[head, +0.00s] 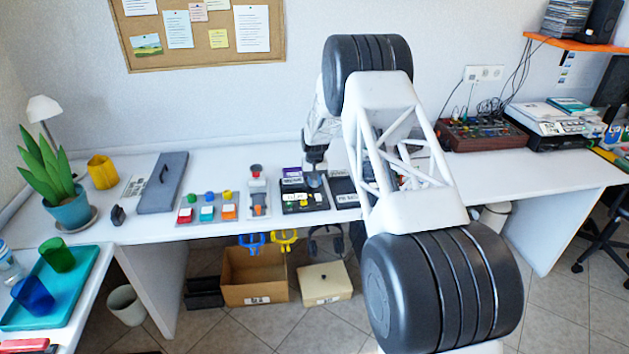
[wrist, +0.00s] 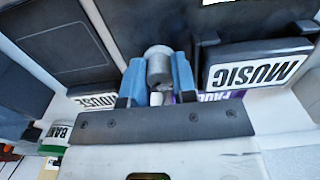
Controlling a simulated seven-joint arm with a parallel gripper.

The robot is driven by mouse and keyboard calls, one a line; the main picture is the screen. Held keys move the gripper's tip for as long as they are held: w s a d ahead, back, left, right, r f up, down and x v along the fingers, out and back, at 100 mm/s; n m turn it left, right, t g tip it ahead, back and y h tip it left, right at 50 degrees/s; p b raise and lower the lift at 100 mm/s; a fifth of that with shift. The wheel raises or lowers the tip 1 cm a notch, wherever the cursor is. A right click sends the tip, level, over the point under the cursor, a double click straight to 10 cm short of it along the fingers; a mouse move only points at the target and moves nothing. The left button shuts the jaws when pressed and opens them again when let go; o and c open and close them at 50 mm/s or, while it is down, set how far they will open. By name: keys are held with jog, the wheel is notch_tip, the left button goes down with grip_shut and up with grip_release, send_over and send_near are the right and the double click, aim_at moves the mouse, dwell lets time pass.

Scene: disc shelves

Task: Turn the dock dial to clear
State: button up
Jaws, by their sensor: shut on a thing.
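My gripper (head: 314,177) is over the dark dock (head: 304,207), at its right part. In the wrist view my gripper (wrist: 158,78) has its two blue fingers closed on a grey round knob (wrist: 158,62), which looks like the dock dial. The knob sits between the fingertips, and its lower part is hidden by the fingers and the gripper's front plate. In the head view the gripper covers the dial. I cannot read the dial's setting in either view.
A panel of coloured buttons (head: 207,207) and a grey lever panel (head: 258,197) stand left of the dock. In the wrist view a MUSIC label (wrist: 255,76) is at the right and a dark panel (wrist: 55,45) at the left.

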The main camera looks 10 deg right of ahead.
jog(key=o, duration=0.9)
jog(key=shift+r, duration=0.15)
jog(key=shift+r, duration=3.9)
